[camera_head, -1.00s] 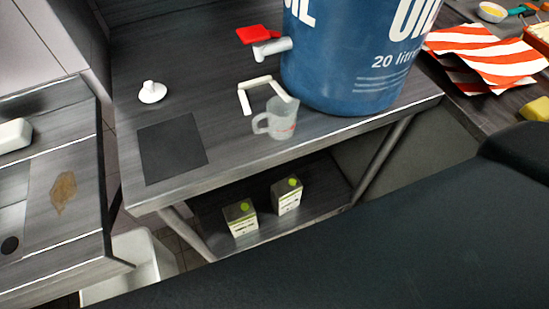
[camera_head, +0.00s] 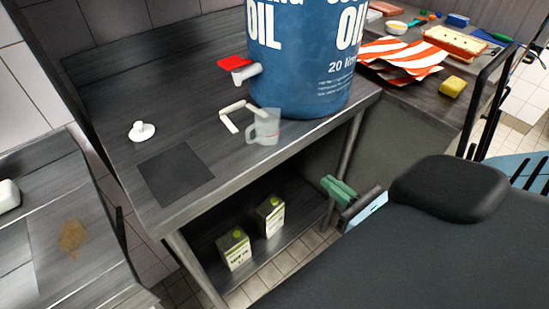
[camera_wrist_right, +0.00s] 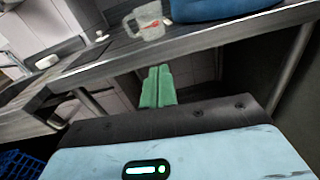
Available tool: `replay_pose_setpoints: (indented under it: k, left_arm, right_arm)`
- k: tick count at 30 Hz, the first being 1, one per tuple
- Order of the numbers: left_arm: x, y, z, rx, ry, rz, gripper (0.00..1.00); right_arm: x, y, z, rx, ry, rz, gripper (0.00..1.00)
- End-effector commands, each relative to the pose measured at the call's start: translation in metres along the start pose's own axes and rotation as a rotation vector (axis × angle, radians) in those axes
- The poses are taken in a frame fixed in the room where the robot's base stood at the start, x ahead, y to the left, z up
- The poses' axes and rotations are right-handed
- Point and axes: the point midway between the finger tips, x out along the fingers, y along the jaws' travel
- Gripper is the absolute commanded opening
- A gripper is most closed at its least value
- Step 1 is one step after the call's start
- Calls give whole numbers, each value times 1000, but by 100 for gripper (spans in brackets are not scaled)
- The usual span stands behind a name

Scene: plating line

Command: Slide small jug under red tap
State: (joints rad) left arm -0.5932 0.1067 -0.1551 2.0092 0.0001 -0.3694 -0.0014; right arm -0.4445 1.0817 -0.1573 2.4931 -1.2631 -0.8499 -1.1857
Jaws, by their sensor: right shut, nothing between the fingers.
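The small jug (camera_head: 264,127) is clear, with a handle on its left, and stands upright near the front edge of the steel table. It also shows at the top of the right wrist view (camera_wrist_right: 147,20). The red tap (camera_head: 234,64) sticks out from the left of the blue oil drum (camera_head: 303,60), behind and left of the jug. A white bracket-like piece (camera_head: 236,113) lies beside the jug. My right gripper (camera_head: 337,190) has green fingers, is shut and empty, and is in front of the table, below its top. In the wrist view its fingers (camera_wrist_right: 158,88) touch. My left gripper is not in view.
A dark square mat (camera_head: 176,174) and a white knobbed piece (camera_head: 142,131) lie left on the table. Two cartons (camera_head: 270,215) stand on the lower shelf. Red-striped cloth (camera_head: 403,57) and a yellow sponge (camera_head: 453,86) are on the right counter. The tabletop's front edge lies between gripper and jug.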

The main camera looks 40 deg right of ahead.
Motion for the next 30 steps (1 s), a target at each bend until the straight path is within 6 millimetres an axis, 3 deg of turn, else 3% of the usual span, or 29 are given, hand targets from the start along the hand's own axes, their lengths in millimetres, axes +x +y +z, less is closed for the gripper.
replay_pose_setpoints:
  k: [4, 14, 30]
  left_arm:
    - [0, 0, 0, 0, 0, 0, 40]
    - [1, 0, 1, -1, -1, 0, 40]
    - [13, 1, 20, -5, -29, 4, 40]
  right_arm:
    - [2, 5, 12, -62, -37, 24, 0]
    - [4, 6, 14, -73, -44, 27, 0]
    - [49, 7, 14, -70, -44, 26, 0]
